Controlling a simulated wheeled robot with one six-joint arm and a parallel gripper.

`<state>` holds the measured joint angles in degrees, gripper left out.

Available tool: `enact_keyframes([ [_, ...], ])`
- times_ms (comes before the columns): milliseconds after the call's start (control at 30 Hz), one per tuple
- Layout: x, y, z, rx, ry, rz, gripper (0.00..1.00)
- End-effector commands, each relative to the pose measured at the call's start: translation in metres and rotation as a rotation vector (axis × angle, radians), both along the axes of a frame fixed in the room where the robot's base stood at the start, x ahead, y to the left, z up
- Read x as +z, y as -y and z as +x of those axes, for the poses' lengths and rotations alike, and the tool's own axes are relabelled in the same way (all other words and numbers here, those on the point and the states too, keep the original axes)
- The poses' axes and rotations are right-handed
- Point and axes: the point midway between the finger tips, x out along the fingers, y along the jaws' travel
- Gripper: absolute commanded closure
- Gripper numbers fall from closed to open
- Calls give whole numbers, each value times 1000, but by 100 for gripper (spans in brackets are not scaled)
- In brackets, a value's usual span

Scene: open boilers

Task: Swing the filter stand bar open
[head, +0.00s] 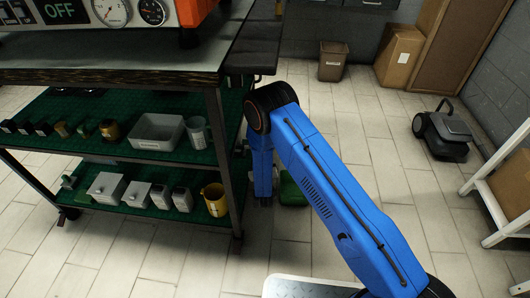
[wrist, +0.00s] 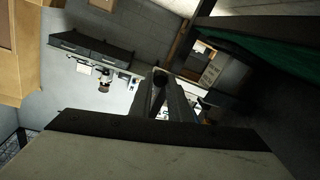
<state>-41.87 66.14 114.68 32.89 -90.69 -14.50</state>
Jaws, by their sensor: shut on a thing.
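My gripper (wrist: 166,98) shows in the middle of the wrist view, with its grey fingers pointing away from the camera. It is shut on a dark, round-ended piece (wrist: 160,80), which looks like the filter stand bar. Little of the bar shows, and I cannot tell how far it is swung. In the head view my blue arm bends down beside the right end of the bench (head: 140,72). My gripper and the filter stand cannot be made out there.
Green shelves (head: 75,150) under the bench hold a grey bin (head: 157,131), a yellow jug (head: 215,199) and small parts. A boiler panel marked OFF (head: 60,12) is on top. A brown bin (head: 332,60), cardboard box (head: 398,56) and wheeled machine (head: 442,132) stand beyond open floor.

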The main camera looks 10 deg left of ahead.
Motion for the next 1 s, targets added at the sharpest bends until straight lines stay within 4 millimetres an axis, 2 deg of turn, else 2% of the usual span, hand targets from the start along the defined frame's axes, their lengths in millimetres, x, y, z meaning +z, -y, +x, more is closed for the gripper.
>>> enact_keyframes([
  [333,0,-4,-10,-108,0,0,100],
  [867,0,-4,-11,-125,-1,0,100],
  [900,0,-4,-11,-125,-1,0,74],
  [933,0,-4,-11,-125,-1,0,67],
  [1000,0,-4,-11,-125,-1,0,65],
])
